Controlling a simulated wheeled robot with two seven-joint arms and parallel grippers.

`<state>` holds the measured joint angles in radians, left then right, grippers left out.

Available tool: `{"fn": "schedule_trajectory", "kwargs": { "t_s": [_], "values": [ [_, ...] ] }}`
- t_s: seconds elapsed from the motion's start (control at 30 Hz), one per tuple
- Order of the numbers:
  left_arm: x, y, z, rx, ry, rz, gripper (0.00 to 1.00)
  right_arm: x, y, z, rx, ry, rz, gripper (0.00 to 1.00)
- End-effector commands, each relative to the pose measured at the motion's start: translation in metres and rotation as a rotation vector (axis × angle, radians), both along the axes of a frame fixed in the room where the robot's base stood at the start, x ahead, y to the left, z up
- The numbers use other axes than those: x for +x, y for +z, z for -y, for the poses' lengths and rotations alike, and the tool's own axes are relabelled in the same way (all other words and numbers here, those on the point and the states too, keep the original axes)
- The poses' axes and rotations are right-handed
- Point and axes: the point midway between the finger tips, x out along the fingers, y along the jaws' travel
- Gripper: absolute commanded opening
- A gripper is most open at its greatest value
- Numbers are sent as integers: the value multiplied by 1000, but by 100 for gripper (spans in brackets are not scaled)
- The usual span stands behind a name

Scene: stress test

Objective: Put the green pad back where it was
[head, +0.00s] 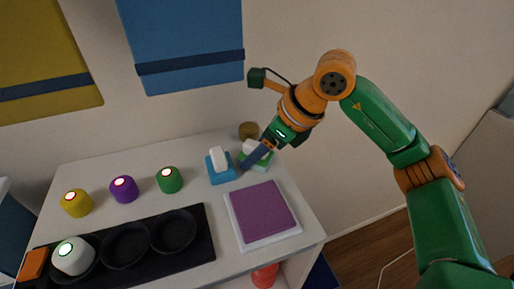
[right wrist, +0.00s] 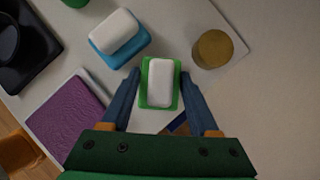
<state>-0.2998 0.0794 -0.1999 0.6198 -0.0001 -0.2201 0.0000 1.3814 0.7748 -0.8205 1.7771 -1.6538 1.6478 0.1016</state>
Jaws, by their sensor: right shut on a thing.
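The green pad (right wrist: 146,92) carries a white rounded block (right wrist: 160,82) on top. In the head view the green pad (head: 262,162) is near the back right of the table, partly hidden by my right gripper. My right gripper (right wrist: 160,78) has one finger on each side of the green pad and is shut on it. I cannot tell whether the pad touches the table. My left gripper is not in view.
A blue pad (head: 221,177) with a white block stands just left of the green pad. A brown cylinder (head: 248,130) stands behind. A purple pad (head: 262,210) lies in front. Yellow (head: 76,203), purple (head: 124,189) and green (head: 170,180) lit buttons and a black tray (head: 203,222) are left.

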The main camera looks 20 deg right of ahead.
Motion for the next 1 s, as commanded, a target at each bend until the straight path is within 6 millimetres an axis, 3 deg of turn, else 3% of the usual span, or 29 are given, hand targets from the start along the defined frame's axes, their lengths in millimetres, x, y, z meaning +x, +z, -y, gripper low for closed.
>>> {"fn": "schedule_trajectory", "kwargs": {
  "t_s": [0.03,0.1,0.13,0.53,0.8,1.0],
  "values": [
    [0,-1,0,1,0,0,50,0,-1,0,0,0,0,69],
    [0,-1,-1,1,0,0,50,0,0,0,0,0,0,88],
    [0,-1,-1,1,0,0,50,0,0,0,0,0,0,91],
    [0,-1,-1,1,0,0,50,-3,10,4,0,-3,2,91],
    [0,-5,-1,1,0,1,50,-28,71,31,2,-2,5,91],
    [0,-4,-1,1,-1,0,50,-41,100,44,1,-1,1,91]
  ]
}}
